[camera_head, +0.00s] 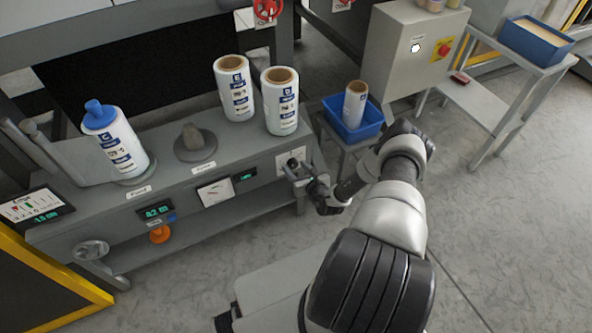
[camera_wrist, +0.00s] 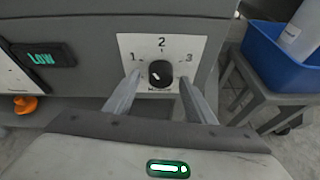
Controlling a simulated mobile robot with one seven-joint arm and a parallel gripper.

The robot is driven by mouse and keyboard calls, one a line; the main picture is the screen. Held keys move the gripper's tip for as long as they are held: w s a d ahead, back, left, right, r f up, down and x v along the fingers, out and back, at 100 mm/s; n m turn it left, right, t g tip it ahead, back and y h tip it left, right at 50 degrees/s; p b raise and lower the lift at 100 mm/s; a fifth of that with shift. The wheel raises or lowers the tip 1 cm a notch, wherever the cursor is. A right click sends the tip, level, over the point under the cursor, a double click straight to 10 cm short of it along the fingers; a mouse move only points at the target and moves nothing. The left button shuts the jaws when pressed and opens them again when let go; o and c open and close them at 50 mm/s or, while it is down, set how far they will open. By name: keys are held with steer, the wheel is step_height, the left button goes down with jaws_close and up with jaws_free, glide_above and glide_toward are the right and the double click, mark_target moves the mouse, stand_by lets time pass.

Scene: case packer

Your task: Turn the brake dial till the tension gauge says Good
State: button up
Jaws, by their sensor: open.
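A black dial (camera_wrist: 161,73) sits on a white plate (camera_wrist: 128,42) marked 1, 2 and 3. Its white mark looks tilted up and left, between 1 and 2; the word below is too blurred to read. My gripper (camera_wrist: 160,76) is open, with one finger on each side of the dial; I cannot tell if they touch it. A display (camera_wrist: 41,58) left of the plate reads LOW in green. In the head view this display (camera_head: 245,175) is beside a white-faced needle gauge (camera_head: 215,192). My gripper (camera_head: 296,168) is at the bench's right front, partly covering the plate.
Large labelled rolls (camera_head: 282,102) stand on the grey bench (camera_head: 165,205). A blue bin (camera_head: 358,128) with a roll stands on a small stand to the right. Left of the gauge are a digital readout (camera_head: 155,211) and an orange knob (camera_head: 160,234).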

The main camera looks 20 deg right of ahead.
steer(key=shift+w, duration=0.15)
steer(key=shift+c, duration=0.4)
steer(key=c, duration=1)
steer(key=shift+o, duration=0.2)
steer(key=m+b, duration=0.1)
steer(key=y+b, duration=0.1)
steer(key=b, duration=0.1)
steer(key=shift+d+f+m, duration=0.2)
steer(key=shift+f+m, duration=0.2)
steer(key=shift+r+m+y+b, duration=0.1)
steer(key=shift+m+y+b, duration=0.5)
steer(key=shift+b, duration=0.15)
steer(key=shift+r, duration=0.2)
steer(key=o, duration=1)
steer(key=shift+o, duration=0.2)
